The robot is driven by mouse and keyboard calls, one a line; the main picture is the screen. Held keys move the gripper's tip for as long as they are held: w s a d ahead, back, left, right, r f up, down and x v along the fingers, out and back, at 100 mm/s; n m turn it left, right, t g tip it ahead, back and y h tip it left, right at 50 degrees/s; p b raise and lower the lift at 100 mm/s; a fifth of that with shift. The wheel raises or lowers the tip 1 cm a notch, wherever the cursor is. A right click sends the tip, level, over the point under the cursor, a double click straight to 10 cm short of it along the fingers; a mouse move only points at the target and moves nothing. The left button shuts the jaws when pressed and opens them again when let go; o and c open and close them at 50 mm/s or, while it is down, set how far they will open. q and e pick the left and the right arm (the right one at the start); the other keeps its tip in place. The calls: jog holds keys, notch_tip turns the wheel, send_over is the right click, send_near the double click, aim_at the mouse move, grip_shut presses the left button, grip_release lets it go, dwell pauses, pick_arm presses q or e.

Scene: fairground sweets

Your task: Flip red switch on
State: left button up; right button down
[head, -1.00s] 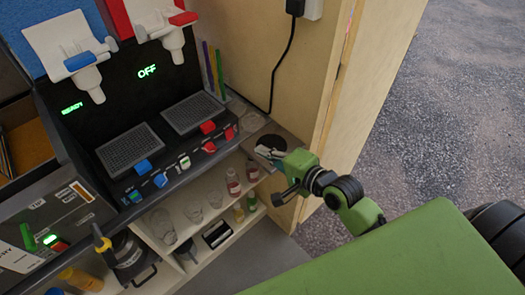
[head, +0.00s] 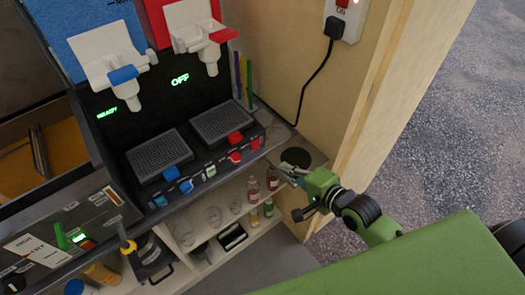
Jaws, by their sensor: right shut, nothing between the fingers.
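The slush machine has a blue left side (head: 88,36) and a red right side (head: 185,20). A green OFF display (head: 180,80) glows under the red side, and a green READY display (head: 107,113) under the blue side. Red controls sit on the lower front right: a red block (head: 236,137), a red switch (head: 236,157) and another red piece (head: 255,144). I cannot tell which way the red switch is tipped. My right gripper (head: 291,174) is shut and empty at the counter's right end, right of the red controls and apart from them. My left gripper is not in view.
A wall socket box (head: 345,15) marked ON holds a black plug with a cable. A dark round disc (head: 296,157) lies on the counter (head: 312,153) by my gripper. Bottles (head: 253,190) and cups stand on the shelves below. A wooden wall (head: 345,100) bounds the right side.

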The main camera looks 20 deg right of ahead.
aim_at(257, 148)
jog(key=x, duration=0.3)
jog(key=p+x, duration=0.1)
jog(key=x, duration=0.3)
jog(key=r+x, duration=0.1)
jog(key=x, duration=0.3)
jog(key=shift+w+p, duration=0.2)
jog(key=shift+p, duration=0.15)
jog(key=shift+w+a, duration=0.2)
jog(key=shift+w, duration=0.25)
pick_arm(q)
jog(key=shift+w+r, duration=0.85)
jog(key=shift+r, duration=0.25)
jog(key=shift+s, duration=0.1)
pick_arm(e)
jog(key=shift+w+a+f+t+b, duration=0.2)
jog(key=shift+f+t+b, duration=0.3)
jog(key=shift+b, duration=0.7)
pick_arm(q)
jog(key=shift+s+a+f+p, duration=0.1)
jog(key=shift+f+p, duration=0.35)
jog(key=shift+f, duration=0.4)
pick_arm(e)
jog(key=shift+w+d+r, duration=0.1)
jog(key=shift+r, duration=0.25)
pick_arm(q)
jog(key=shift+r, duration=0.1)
pick_arm(e)
jog(key=shift+r, duration=0.1)
